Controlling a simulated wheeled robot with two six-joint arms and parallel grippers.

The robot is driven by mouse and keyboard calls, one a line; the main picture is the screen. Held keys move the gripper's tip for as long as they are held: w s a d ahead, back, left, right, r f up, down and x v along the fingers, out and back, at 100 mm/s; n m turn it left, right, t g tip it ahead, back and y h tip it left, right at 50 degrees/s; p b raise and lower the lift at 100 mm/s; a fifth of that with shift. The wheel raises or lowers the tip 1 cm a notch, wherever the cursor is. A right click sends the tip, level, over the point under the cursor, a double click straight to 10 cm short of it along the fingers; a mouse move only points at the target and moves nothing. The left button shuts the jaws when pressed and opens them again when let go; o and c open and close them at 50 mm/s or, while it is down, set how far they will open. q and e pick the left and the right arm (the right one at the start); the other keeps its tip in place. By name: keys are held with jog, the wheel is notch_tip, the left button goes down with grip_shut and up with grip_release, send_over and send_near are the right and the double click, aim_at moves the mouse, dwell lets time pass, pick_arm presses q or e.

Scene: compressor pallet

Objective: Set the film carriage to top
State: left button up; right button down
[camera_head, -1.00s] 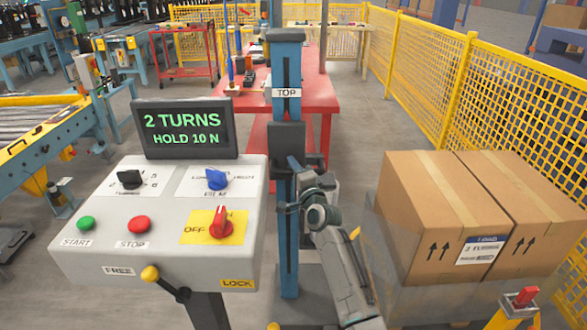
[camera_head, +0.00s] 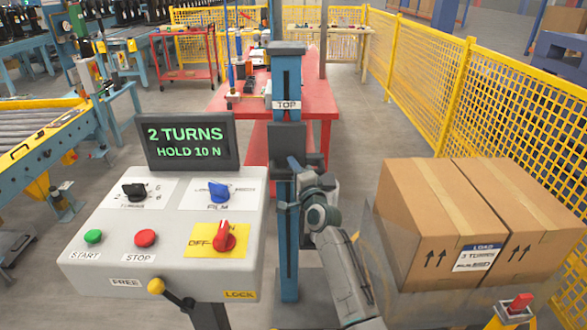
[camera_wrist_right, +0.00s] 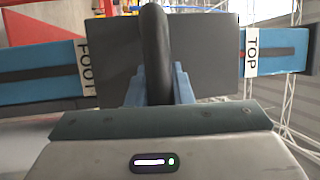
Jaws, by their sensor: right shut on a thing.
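The film carriage (camera_head: 287,140) is a dark grey block on the blue mast (camera_head: 288,258), just below the TOP label (camera_head: 286,105). A small gap shows between the block and the label. My right gripper (camera_head: 297,186) is at the carriage, shut on its handle. In the right wrist view the black handle (camera_wrist_right: 154,50) stands out in front of the dark carriage plate (camera_wrist_right: 208,50). That plate lies between the FOOT label (camera_wrist_right: 84,66) and the TOP label (camera_wrist_right: 251,53), nearly reaching the TOP label. My left gripper is not in view.
The control panel (camera_head: 110,255) with knobs, buttons and a screen (camera_head: 187,141) reading "2 TURNS HOLD 10 N" stands left of the mast. Cardboard boxes (camera_head: 425,215) stand at the right, by a yellow fence (camera_head: 500,110). A red table (camera_head: 228,103) is behind.

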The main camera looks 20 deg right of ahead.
jog(key=c, duration=1.6)
grip_release()
jog(key=shift+r, duration=0.1)
jog(key=shift+o, duration=0.2)
